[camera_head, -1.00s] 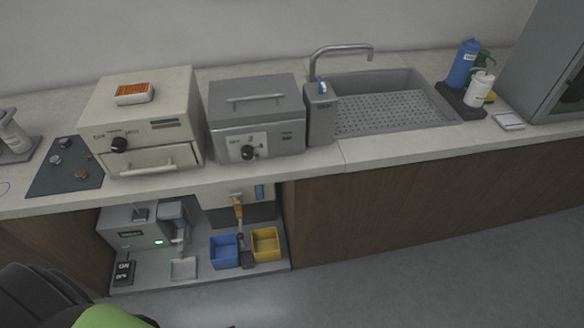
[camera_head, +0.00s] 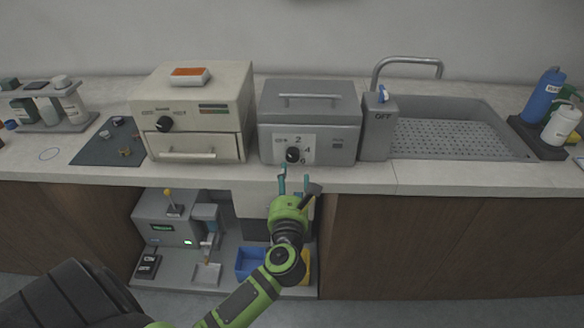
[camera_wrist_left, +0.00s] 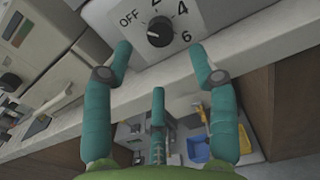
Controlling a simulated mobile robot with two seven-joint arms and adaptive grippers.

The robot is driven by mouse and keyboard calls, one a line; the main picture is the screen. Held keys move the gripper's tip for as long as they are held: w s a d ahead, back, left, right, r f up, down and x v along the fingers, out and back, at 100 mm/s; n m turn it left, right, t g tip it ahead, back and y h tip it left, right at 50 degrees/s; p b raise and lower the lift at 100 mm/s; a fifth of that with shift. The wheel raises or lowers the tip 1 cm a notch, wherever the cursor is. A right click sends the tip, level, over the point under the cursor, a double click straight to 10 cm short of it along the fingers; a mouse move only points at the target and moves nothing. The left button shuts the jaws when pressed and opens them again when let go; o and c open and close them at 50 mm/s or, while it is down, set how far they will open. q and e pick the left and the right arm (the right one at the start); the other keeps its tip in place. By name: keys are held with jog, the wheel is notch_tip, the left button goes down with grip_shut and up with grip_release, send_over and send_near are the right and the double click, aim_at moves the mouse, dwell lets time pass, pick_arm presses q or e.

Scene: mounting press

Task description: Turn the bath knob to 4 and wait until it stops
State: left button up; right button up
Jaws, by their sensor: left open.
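The bath (camera_head: 309,105) is a grey box with a lid handle, on the counter in the middle of the head view. Its black knob (camera_head: 292,154) is on a white dial plate at the front; the knob also shows at the top of the left wrist view (camera_wrist_left: 161,32). There OFF, 4 and 6 are readable, and a small light mark on the knob's left side faces roughly toward OFF. My left gripper (camera_head: 295,180) is open and empty, just in front of and below the knob. In the left wrist view its teal fingers (camera_wrist_left: 161,50) are spread wide, apart from the knob.
A cream oven-like box (camera_head: 195,105) stands left of the bath, and a grey OFF-marked post (camera_head: 379,130) and sink (camera_head: 460,128) stand right. The counter edge lies under the gripper. Below are a blue bin (camera_head: 250,262) and a grey machine (camera_head: 165,222).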

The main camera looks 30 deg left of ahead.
aim_at(292, 158)
pick_arm(q)
jog(key=x, duration=0.6)
jog(key=shift+w+p, duration=0.3)
jog(key=shift+p, duration=0.1)
jog(key=c, duration=1.1)
